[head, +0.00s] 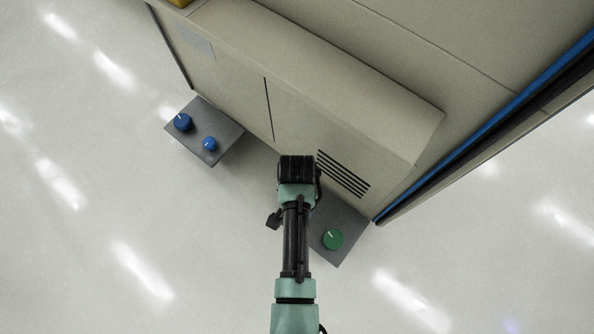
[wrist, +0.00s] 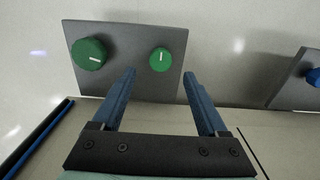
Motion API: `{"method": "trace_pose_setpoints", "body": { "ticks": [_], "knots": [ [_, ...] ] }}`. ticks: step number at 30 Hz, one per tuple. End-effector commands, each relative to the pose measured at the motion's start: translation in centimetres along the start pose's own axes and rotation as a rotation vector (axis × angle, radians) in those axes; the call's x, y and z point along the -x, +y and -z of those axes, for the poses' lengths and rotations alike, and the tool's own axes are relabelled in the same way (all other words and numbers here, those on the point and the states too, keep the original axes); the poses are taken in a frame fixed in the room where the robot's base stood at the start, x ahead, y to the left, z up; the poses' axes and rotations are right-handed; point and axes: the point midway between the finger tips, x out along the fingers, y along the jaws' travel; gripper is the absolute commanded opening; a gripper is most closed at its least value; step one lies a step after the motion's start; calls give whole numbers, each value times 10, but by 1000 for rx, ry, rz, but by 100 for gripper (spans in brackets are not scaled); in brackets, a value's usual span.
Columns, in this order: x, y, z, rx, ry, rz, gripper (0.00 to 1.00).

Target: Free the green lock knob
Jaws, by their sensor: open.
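A grey plate (wrist: 128,85) at the machine's base carries two green knobs in the wrist view. The larger green knob (wrist: 89,54) is at left, its white mark nearly level. The smaller green knob (wrist: 160,60) is at right, its white mark nearly upright in the picture. I cannot tell by label which is the lock knob. My gripper (wrist: 159,74) is open and empty, its blue fingers spread to either side of the smaller knob in the picture, apparently short of it. In the head view the larger green knob (head: 333,239) shows right of my arm; my arm hides the smaller one.
The beige machine (head: 300,80) with a vent stands close beyond my gripper. A second grey plate (head: 228,134) with two blue knobs (head: 183,122) sits to the left in the head view. The pale floor around is clear.

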Motion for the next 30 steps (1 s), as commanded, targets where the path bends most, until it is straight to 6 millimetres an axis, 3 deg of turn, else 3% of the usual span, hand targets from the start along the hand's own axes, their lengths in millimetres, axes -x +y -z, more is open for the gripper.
{"method": "trace_pose_setpoints", "body": {
  "ticks": [1,3,10,16,26,30],
  "knots": [
    [-17,0,0,0,-1,-1,76],
    [-28,0,0,0,-1,-1,76],
    [-57,0,0,0,0,0,76],
    [-68,0,0,0,0,0,76],
    [-68,0,0,0,0,0,76],
    [-68,0,0,0,0,0,51]
  ]
}}
